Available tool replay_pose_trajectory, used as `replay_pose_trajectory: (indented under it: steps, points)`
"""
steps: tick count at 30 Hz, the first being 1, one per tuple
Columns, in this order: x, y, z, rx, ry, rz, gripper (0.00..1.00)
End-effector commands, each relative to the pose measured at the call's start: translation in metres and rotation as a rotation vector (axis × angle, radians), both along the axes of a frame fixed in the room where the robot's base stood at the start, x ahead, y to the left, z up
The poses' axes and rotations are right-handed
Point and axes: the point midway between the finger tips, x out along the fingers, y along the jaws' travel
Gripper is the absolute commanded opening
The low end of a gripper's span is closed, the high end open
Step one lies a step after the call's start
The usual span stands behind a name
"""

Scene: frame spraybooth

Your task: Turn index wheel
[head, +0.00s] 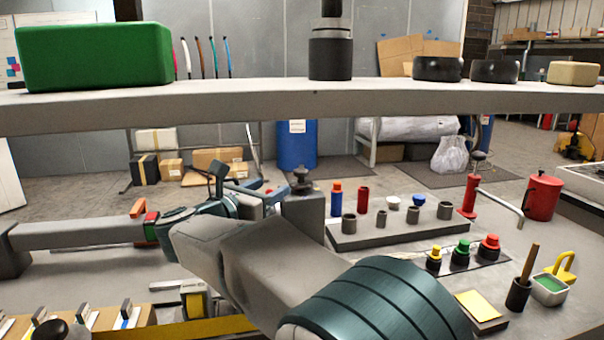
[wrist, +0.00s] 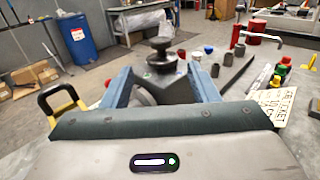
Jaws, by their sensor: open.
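A grey block-like housing (head: 307,212) with a dark stepped knob (head: 300,181) on top stands at the middle of the bench in the head view. In the wrist view the housing (wrist: 172,78) and knob (wrist: 160,52) are straight ahead. A rounded grey disc edge (wrist: 144,96) shows at the housing's left, partly hidden; I cannot tell for sure that it is the index wheel. My gripper (wrist: 160,76) is open, its blue fingers on either side of the housing and disc. Whether they touch is unclear. In the head view my gripper (head: 268,196) is left of the housing.
A grey block (head: 400,228) with several cylinders lies right of the housing. Red, green and yellow buttons (head: 462,249), a red crank (head: 470,195) and a red can (head: 543,197) are further right. A beam (head: 250,108) bearing a green block (head: 97,55) crosses above.

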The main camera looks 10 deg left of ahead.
Motion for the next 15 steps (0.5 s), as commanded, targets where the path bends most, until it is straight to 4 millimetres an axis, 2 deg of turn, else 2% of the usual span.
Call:
replay_pose_trajectory:
  steps: [15]
  points:
    - [0.096, -0.034, 0.001, -0.004, -0.001, -0.003, 0.54]
